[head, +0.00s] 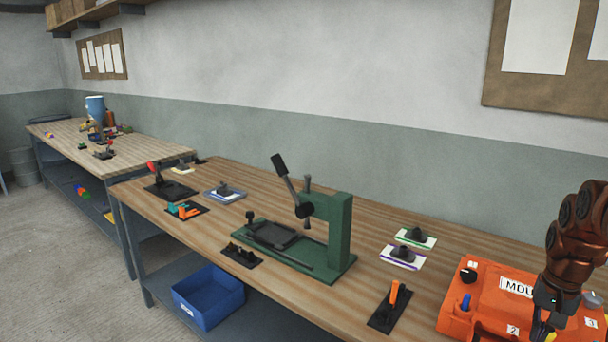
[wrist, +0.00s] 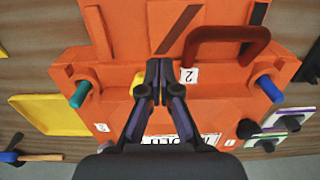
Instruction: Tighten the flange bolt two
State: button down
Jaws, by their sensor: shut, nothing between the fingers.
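An orange mould (head: 485,289) with numbered labels sits at the right end of the bench; it fills much of the wrist view (wrist: 130,30). Its label 2 (wrist: 188,77) is just right of my fingertips in the wrist view. My gripper (wrist: 159,68) is shut and empty, over the mould near that label. A yellow part (wrist: 138,85) shows beside the fingers, mostly hidden by them; I cannot tell if they touch. A blue bolt (wrist: 268,88) stands right and a teal bolt (wrist: 79,93) left. The blue one also shows in the head view (head: 465,302).
A dark red handle (wrist: 252,35) arches beside the fingers. A yellow tray (wrist: 45,115) lies left of the mould. A green press (head: 338,235), two small clamps on cards (head: 403,256) and an orange-handled toggle clamp (head: 391,306) stand on the bench. A blue bin (head: 209,297) sits below.

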jog(key=shift+s+a+r+b, duration=0.1)
jog(key=shift+s+a+b, duration=0.05)
jog(key=shift+a+b, duration=0.15)
notch_tip(320, 180, up, 6)
jog(key=shift+f+p, duration=0.1)
jog(key=shift+p, duration=0.65)
